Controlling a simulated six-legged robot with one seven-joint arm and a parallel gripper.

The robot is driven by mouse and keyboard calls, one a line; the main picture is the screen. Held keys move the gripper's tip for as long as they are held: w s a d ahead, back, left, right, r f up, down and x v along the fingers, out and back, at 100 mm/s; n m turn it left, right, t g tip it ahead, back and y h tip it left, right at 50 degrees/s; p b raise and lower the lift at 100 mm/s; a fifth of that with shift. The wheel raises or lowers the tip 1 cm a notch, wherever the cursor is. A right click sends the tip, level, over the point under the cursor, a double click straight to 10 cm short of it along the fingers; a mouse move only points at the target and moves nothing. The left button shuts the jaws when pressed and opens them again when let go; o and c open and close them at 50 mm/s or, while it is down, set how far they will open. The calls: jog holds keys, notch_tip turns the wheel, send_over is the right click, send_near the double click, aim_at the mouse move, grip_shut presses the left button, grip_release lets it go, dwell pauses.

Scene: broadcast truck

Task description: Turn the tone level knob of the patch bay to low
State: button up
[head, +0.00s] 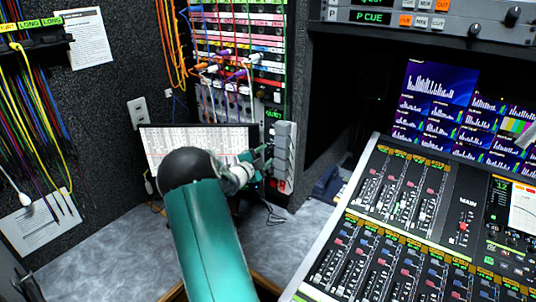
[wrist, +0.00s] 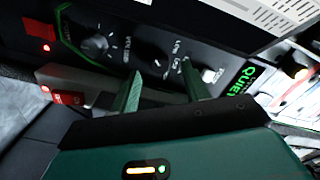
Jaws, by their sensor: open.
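The patch bay (head: 236,45) is the tall rack with coloured strips and plugged cables at the back in the head view. Its lower panel fills the top of the wrist view, with a large round knob (wrist: 95,47) at left. In the head view my gripper (head: 262,157) is by the rack's lower part.
A green "QUIET" label (wrist: 244,84) and a pale lit button (wrist: 212,75) are right of the fingers. A grey box (head: 284,150) stands right of my gripper. A monitor (head: 185,140) is behind my arm; the mixing console (head: 400,215) is at right.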

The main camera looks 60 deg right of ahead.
jog(key=shift+s+d, duration=0.15)
jog(key=shift+d, duration=1)
jog(key=shift+c, duration=0.3)
jog(key=c, duration=0.9)
jog(key=shift+n, duration=0.4)
jog(key=n, duration=0.4)
jog(key=shift+n, duration=2.1)
